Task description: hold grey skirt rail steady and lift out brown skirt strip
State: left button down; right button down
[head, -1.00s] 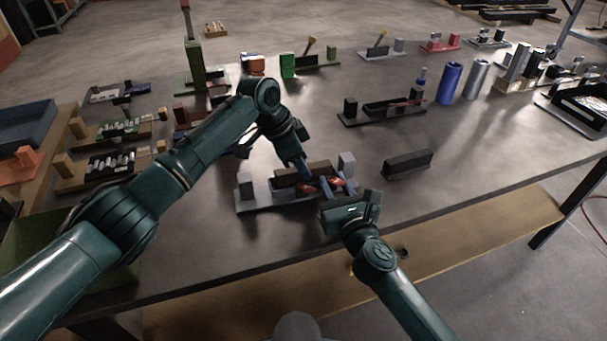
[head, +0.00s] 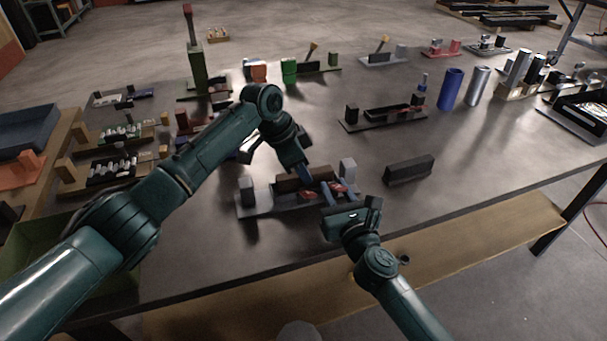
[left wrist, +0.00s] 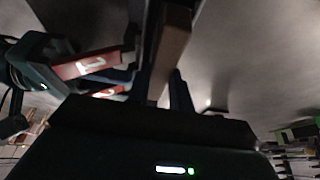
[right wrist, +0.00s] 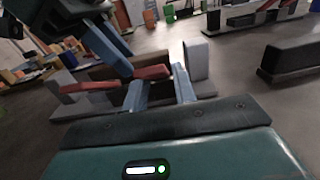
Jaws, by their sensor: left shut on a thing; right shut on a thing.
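The grey skirt rail (head: 258,209) lies near the table's front edge, with a dark grey post at its left end and a lighter grey post (head: 348,170) at its right. The brown skirt strip (head: 288,184) lies along it between the posts. My left gripper (head: 307,177) is shut on the strip from above; the left wrist view shows the strip (left wrist: 172,48) between its fingers. My right gripper (head: 337,194) is shut at the front of the rail near its right end; the exact contact is hidden. Red pieces (right wrist: 152,72) with white marks sit by the rail.
A loose dark block (head: 409,170) stands right of the rail. Another dark rail assembly (head: 385,119) lies behind it. Blue (head: 450,90) and silver (head: 477,87) cylinders stand at the back right.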

pick_arm(q)
notch_tip(320, 180, up, 10)
dwell(0.4)
pick_arm(e)
jog(key=c, duration=1.1)
grip_release()
jog(key=shift+o, duration=0.2)
jog(key=shift+s, duration=0.1)
